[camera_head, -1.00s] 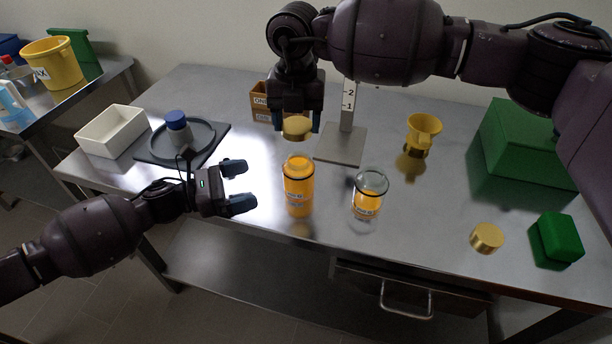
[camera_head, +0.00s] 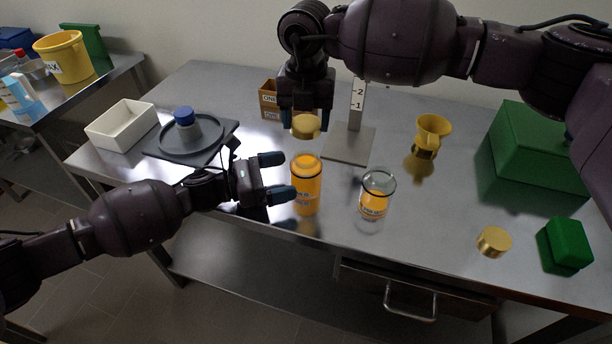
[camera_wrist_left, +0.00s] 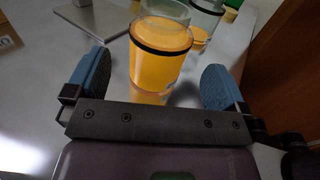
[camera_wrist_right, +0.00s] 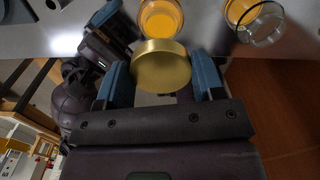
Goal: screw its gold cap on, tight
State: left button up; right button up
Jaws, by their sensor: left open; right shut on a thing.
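A gold cap (camera_head: 306,126) is held in my right gripper (camera_head: 306,124), above and apart from an open orange-filled jar (camera_head: 306,186). The cap also shows between the fingers in the right wrist view (camera_wrist_right: 160,66). That jar stands upright on the steel table; the left wrist view shows it (camera_wrist_left: 160,52) between the fingers of my left gripper (camera_head: 282,178). The left gripper is open beside the jar's left side. A second clear jar (camera_head: 377,196), partly filled with orange, stands to the right. Another gold cap (camera_head: 494,242) lies near the table's front right.
A scale post (camera_head: 356,106) on a metal base stands behind the jars. A white tray (camera_head: 122,128) and a blue-capped bottle (camera_head: 184,126) on a dark plate are to the left.

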aim_at(305, 170)
pick_arm(q)
jog(key=shift+x, duration=2.8)
jog(key=shift+c, duration=0.2)
jog(key=c, duration=1.3)
pick_arm(e)
jog(key=shift+f, duration=2.5)
jog(key=shift+f, duration=0.9)
jog(key=shift+f, duration=0.55)
